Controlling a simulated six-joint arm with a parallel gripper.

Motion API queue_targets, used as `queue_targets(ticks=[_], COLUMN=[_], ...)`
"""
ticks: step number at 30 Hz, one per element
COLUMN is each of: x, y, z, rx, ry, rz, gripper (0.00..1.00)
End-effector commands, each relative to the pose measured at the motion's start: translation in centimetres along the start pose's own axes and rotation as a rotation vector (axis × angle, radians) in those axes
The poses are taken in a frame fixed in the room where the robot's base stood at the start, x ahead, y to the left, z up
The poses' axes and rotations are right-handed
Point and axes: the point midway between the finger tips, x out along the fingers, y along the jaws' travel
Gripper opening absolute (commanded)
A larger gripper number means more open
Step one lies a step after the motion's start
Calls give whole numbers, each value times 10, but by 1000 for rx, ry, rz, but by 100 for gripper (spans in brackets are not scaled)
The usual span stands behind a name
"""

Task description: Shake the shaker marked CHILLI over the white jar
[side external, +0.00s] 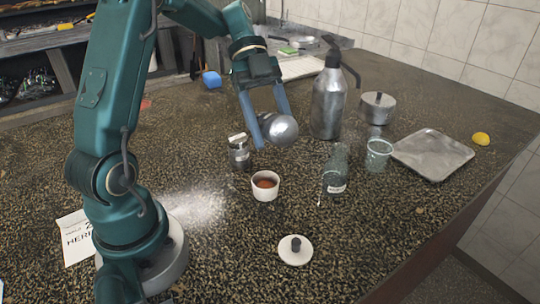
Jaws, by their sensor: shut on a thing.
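My gripper (273,129) is shut on a silver, round-ended thing (284,130), perhaps a shaker held tilted. No marking shows on it. It is in the air, above and behind the white jar (265,194). The white jar stands open and upright, with something red-brown inside. A small glass shaker (239,156) with a metal top and a label stands behind and left of the jar. A glass bottle-like container (336,168) with a pale label stands to the right. I cannot read either label, so I cannot tell which thing is marked CHILLI.
A white lid (295,250) with a dark knob lies in front. A steel pump bottle (328,100), a glass cup (377,155), a metal pot (377,108) and a metal tray (433,153) stand at the right. The front right counter is clear.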

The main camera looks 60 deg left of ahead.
Motion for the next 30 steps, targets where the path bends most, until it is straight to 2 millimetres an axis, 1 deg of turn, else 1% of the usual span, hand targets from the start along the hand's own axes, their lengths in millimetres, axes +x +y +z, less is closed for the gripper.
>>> queue_targets(ticks=[3,6,16,20,24,27,30], x=[-9,-12,-12,-14,-15,-15,-16], y=[0,0,0,0,-1,0,0], z=[-8,-12,-13,-16,-18,-18,-17], rx=[2,1,2,11,16,12,7], ry=[-1,0,-16,-159,-397,-518,-584], rz=[-2,-1,0,-1,-4,0,-2], gripper=[21,21,21,21,21,21,21])
